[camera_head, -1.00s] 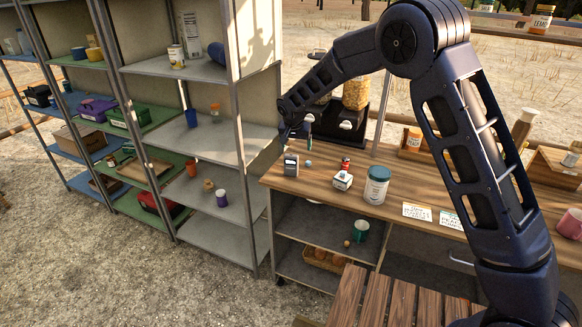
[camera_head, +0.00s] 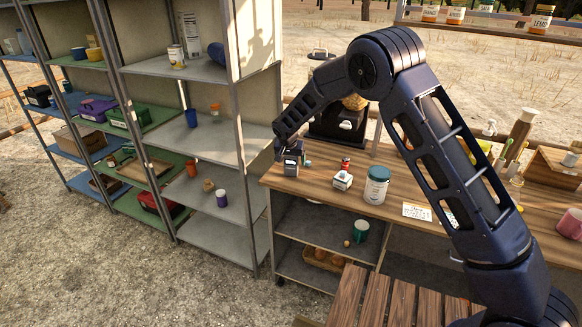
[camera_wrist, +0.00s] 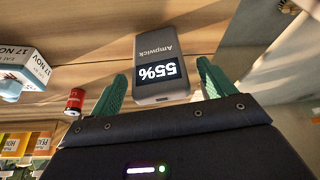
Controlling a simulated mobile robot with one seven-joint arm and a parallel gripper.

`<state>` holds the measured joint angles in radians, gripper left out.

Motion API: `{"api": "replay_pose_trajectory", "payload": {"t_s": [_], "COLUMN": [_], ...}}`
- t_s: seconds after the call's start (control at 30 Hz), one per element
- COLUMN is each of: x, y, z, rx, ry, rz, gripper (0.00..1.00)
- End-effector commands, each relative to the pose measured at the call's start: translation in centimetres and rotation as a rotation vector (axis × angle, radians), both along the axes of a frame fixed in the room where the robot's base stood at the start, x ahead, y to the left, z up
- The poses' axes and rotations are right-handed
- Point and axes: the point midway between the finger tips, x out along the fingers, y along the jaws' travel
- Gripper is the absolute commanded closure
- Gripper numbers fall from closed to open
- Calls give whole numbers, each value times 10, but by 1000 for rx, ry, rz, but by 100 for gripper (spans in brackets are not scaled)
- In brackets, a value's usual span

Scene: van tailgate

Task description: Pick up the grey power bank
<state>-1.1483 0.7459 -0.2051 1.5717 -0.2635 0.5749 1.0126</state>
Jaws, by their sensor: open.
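The grey power bank (camera_wrist: 161,58) stands on the wooden counter near its left end. In the wrist view its dark display reads 55% and its face carries the word Ampwick. In the head view the power bank (camera_head: 291,164) shows just below the end of my arm. My gripper (camera_wrist: 160,80) is open, with one green finger on each side of the power bank's lower part in the wrist view. Gaps show between the fingers and the power bank, wider on the right. In the head view my gripper's fingers are mostly hidden by the wrist.
A grey shelf unit (camera_head: 237,143) rises close to the counter's left end.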

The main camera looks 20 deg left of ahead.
Motion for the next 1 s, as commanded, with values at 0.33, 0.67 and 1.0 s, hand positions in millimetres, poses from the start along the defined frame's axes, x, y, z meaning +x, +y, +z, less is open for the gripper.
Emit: {"api": "replay_pose_trajectory", "payload": {"t_s": [0.33, 0.67, 1.0], "x": [11, 11, 11], "y": [2, 2, 3], "z": [-27, -27, -24], "rx": [0, 0, 1], "ry": [0, 0, -1], "rz": [0, 0, 0], "gripper": [18, 61, 72]}}
